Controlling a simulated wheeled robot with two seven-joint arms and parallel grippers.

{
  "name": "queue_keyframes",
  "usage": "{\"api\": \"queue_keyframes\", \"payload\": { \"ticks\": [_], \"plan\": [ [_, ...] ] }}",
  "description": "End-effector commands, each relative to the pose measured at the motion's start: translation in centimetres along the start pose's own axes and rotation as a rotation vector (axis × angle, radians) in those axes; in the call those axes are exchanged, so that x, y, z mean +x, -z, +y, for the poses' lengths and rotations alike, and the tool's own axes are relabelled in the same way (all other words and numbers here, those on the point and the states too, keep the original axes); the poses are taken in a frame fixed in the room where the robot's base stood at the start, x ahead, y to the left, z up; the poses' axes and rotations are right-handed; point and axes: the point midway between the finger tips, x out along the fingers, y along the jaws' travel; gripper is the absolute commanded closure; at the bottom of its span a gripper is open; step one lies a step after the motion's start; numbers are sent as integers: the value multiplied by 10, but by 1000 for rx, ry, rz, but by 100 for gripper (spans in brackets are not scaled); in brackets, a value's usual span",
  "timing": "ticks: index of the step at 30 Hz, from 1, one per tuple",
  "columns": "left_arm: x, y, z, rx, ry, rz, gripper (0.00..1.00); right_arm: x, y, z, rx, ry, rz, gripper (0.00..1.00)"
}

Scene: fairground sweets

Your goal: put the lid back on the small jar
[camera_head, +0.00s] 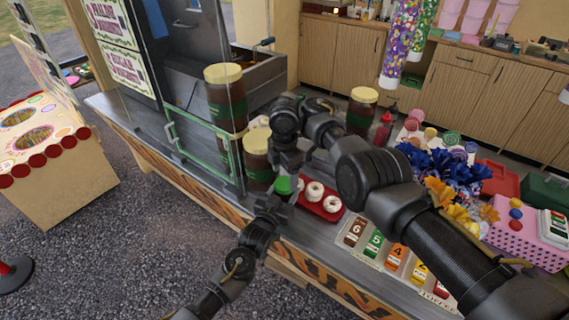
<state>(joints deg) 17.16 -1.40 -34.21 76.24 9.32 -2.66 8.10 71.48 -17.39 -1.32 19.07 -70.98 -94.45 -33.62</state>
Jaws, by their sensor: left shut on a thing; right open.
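My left gripper (276,202) is low in the middle of the counter and shut on a small green thing (284,185). It is too small and too covered to tell whether this is the lid or part of a jar. My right gripper (289,163) is open and points down just above the green thing. I cannot tell whether they touch. A brown jar (259,171) with a green band and cream lid stands just left of both grippers. A taller, similar jar (225,100) stands behind it. Another lidded jar (360,118) stands farther back, right of my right gripper.
A red tray (328,212) with white ring sweets lies right of the grippers. Numbered cards (376,243) line the front edge. A green-framed glass screen (200,140) stands left. Blue-wrapped sweets (440,172), a red bottle (383,130) and a pink basket (520,240) crowd the right.

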Motion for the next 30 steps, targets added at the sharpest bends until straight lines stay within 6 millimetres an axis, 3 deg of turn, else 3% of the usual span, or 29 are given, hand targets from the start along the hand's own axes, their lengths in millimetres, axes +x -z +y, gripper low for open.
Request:
{"api": "queue_keyframes", "payload": {
  "ticks": [9,19,30],
  "plan": [
    [0,2,0,0,0,3,100,29,0,0,1,0,0,25],
    [0,2,0,0,0,3,100,30,0,0,0,0,0,26],
    [0,2,0,0,0,3,100,30,0,0,1,-1,0,73]
  ]
}}
